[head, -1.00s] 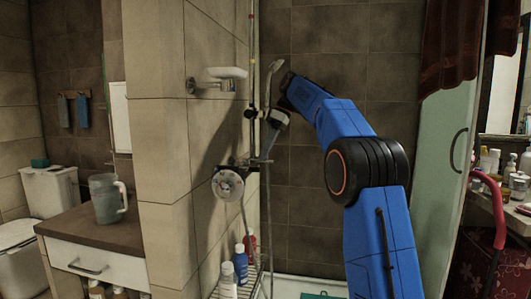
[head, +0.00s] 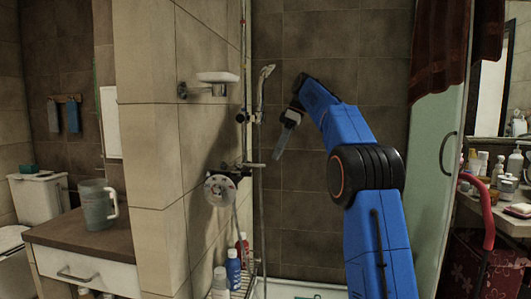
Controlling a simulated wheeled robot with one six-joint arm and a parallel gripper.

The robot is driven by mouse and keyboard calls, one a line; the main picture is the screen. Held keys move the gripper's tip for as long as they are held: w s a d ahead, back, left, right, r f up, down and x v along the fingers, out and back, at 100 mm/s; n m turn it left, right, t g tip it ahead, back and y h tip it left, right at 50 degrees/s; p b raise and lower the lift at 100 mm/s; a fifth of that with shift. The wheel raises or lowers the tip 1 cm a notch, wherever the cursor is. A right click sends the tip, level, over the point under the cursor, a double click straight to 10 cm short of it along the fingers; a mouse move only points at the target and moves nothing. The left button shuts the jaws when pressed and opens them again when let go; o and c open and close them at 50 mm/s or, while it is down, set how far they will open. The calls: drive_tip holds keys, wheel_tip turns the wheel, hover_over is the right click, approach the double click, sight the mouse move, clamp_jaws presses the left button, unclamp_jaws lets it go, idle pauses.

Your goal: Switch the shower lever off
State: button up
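The shower mixer is on the side face of the tiled wall, left of my arm. Its round pale plate (head: 220,189) faces me, and a short horizontal bar (head: 250,165) sticks out just above and to the right of it. I cannot clearly tell which part is the lever or how it is set. My gripper (head: 278,154) hangs to the right of the bar, pointing down and slightly left, apart from the mixer in the picture. Its fingers show edge-on, so their opening is unclear. Nothing is visibly held.
A hand shower (head: 264,75) hangs on the rail above. A soap dish (head: 217,77) juts from the wall. Bottles (head: 233,269) stand on a low rack below the mixer. A glass panel (head: 449,150) stands right of my arm. A cabinet with a jug (head: 97,205) is at left.

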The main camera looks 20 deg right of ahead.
drive_tip(key=shift+s+d, duration=0.2)
drive_tip(key=shift+d, duration=2.1)
drive_tip(key=s+a+f+m+t+h, duration=0.1)
drive_tip(key=s+a+f+m, duration=0.15)
drive_tip(key=s, duration=0.55)
drive_tip(key=s+a+f+m+h, duration=0.1)
drive_tip(key=s+a+f+m, duration=0.1)
drive_tip(key=s+a, duration=0.35)
drive_tip(key=s+a+f+m+t+h, duration=0.1)
drive_tip(key=s+a+f+m, duration=0.1)
drive_tip(key=s, duration=0.7)
drive_tip(key=s+a+f+m+t+h, duration=0.1)
drive_tip(key=s+f+m, duration=0.4)
drive_tip(key=s+f, duration=2)
drive_tip(key=shift+s+f+t+h, duration=0.2)
drive_tip(key=shift+t+h, duration=0.3)
drive_tip(key=shift+t, duration=0.2)
